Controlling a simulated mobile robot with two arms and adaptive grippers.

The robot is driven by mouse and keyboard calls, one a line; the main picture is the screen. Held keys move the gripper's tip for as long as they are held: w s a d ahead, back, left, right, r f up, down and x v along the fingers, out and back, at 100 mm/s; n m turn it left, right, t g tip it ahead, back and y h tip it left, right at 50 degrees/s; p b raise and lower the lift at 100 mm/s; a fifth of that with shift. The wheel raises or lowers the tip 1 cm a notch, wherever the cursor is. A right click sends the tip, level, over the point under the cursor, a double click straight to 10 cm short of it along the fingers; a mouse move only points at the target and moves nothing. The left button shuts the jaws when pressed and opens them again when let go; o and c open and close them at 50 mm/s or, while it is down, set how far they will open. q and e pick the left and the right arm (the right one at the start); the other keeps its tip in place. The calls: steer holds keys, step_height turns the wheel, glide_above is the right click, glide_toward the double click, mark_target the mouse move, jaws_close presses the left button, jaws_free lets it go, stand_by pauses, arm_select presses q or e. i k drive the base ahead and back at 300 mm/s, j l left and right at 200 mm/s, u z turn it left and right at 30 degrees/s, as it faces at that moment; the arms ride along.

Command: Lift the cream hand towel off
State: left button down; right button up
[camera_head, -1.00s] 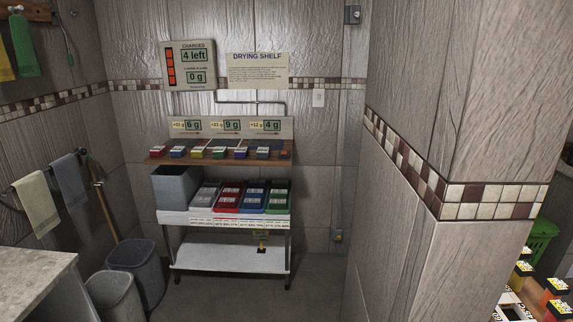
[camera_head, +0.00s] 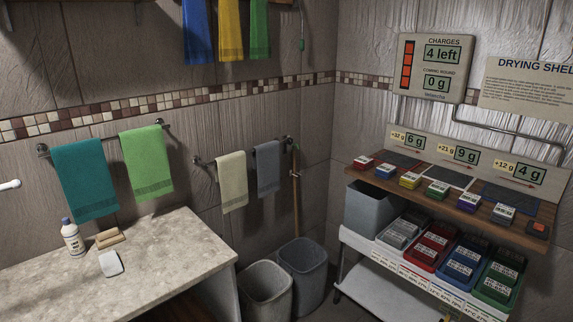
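The cream hand towel (camera_head: 232,181) hangs folded over a dark wall rail (camera_head: 204,162), left of a grey towel (camera_head: 268,168) on the same rail. The two towels hang apart with a small gap between them. The cream towel is fully in view and nothing covers it. Neither of my grippers shows in the head view.
A stone counter (camera_head: 165,257) with a bottle (camera_head: 72,238) stands at the left, below teal (camera_head: 88,180) and green (camera_head: 147,163) towels. Two grey bins (camera_head: 265,292) (camera_head: 304,268) and a wooden pole (camera_head: 296,195) stand below the rail. A shelf cart (camera_head: 385,262) is at the right.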

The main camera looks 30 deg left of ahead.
mark_target(230, 170)
steer(key=i+u, duration=0.4)
steer(key=i+l+u, duration=0.2)
steer(key=i+u, duration=0.25)
steer(key=i+l+u, duration=0.4)
steer(key=i+j, duration=0.05)
steer(key=i, duration=0.05)
